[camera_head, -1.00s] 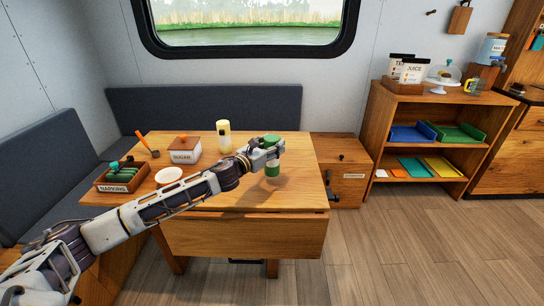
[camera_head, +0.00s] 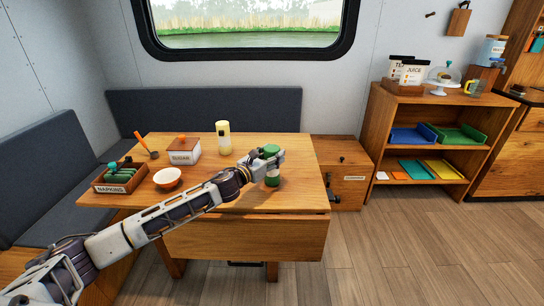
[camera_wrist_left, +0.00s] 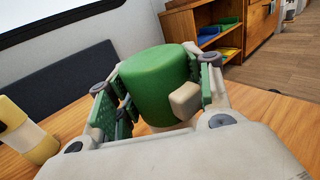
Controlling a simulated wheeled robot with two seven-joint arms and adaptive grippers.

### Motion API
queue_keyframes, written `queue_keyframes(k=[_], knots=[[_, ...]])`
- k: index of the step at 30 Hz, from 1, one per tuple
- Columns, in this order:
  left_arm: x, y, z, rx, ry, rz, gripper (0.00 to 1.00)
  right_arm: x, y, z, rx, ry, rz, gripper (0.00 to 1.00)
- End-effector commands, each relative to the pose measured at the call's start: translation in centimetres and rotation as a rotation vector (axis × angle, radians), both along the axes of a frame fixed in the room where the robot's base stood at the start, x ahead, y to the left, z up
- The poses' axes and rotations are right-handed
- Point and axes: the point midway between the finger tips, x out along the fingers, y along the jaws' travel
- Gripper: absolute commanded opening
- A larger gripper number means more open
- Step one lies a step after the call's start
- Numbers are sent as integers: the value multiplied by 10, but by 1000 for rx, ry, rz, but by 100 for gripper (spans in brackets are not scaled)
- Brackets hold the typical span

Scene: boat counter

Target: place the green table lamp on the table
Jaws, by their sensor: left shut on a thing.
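The green table lamp (camera_head: 272,178) is at the right part of the wooden table (camera_head: 225,225), near its front right. My left gripper (camera_head: 270,160) reaches across the table from the left and is shut on the lamp. In the left wrist view the lamp's green shade (camera_wrist_left: 158,85) sits between the green-padded fingers (camera_wrist_left: 160,95). The lamp looks upright. Its base is low at the tabletop, but I cannot tell whether it touches. My right gripper is not in view.
A bench (camera_head: 205,110) runs behind. A low cabinet (camera_head: 348,185) and shelf (camera_head: 425,135) are at right.

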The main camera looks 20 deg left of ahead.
Motion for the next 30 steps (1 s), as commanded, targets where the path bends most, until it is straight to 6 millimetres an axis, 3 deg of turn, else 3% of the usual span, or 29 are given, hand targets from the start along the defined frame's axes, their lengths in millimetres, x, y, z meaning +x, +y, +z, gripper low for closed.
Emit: queue_keyframes(k=[5,6,10,30], knots=[[0,0,-1,-1,-2,0,0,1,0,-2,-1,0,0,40],[0,0,-3,0,0,0,55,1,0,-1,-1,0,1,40],[0,0,-2,0,0,0,71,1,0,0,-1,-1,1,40],[-7,4,0,1,1,2,72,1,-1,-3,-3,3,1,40]])
